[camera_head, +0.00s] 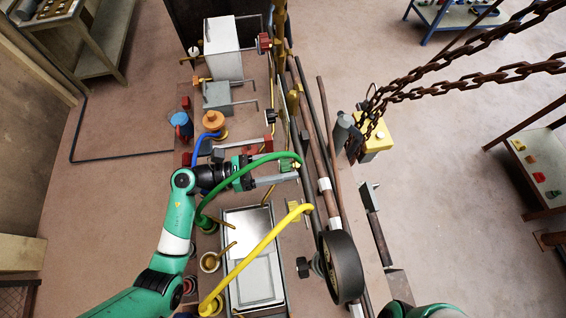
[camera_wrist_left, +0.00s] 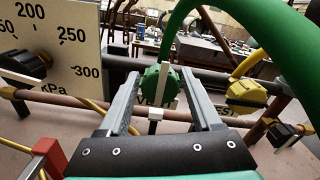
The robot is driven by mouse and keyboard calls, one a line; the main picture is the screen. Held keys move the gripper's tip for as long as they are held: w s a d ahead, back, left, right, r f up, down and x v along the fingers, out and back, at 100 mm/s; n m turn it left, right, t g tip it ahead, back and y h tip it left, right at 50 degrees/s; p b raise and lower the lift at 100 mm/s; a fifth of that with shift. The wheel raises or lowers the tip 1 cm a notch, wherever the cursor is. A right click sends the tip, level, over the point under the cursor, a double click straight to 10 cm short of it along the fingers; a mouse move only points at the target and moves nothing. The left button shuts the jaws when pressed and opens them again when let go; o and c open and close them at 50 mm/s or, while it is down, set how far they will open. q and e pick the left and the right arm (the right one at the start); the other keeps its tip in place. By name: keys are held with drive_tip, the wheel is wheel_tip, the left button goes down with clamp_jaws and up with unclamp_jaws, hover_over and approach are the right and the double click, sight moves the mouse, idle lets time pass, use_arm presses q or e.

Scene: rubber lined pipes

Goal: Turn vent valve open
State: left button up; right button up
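The vent valve's green knob (camera_wrist_left: 158,88) has a pale handle bar, and a partly hidden label reading "VENT" is below it in the left wrist view. My left gripper (camera_wrist_left: 160,78) has its two grey fingers apart, one on each side of the knob. I cannot tell whether they touch it. In the head view my left gripper (camera_head: 281,172) reaches right, toward the pipes, and a green hose (camera_head: 235,177) arches over it and partly hides it. My right gripper is out of view; only a bit of my right arm shows at the bottom.
A yellow valve knob (camera_wrist_left: 245,95) labelled "TEST" sits right of the green one. A kPa gauge (camera_wrist_left: 62,45) stands at the left. In the head view a yellow hose (camera_head: 255,252), a grey tray (camera_head: 253,292) and a dark wheel (camera_head: 343,267) are nearby. Rusty chains (camera_head: 455,75) hang at the right.

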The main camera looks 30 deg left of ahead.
use_arm(q)
clamp_jaws()
drive_tip(key=n+p, duration=0.3)
drive_tip(key=shift+r+n, duration=0.15)
drive_tip(key=shift+n, duration=0.15)
drive_tip(key=n+p, duration=0.3)
drive_tip(key=n, duration=0.2)
drive_tip(key=n+p, duration=0.3)
drive_tip(key=n, duration=0.2)
drive_tip(key=shift+f+n+p, duration=0.2)
drive_tip(key=shift+n+p, duration=0.8)
drive_tip(key=shift+n, duration=1.2)
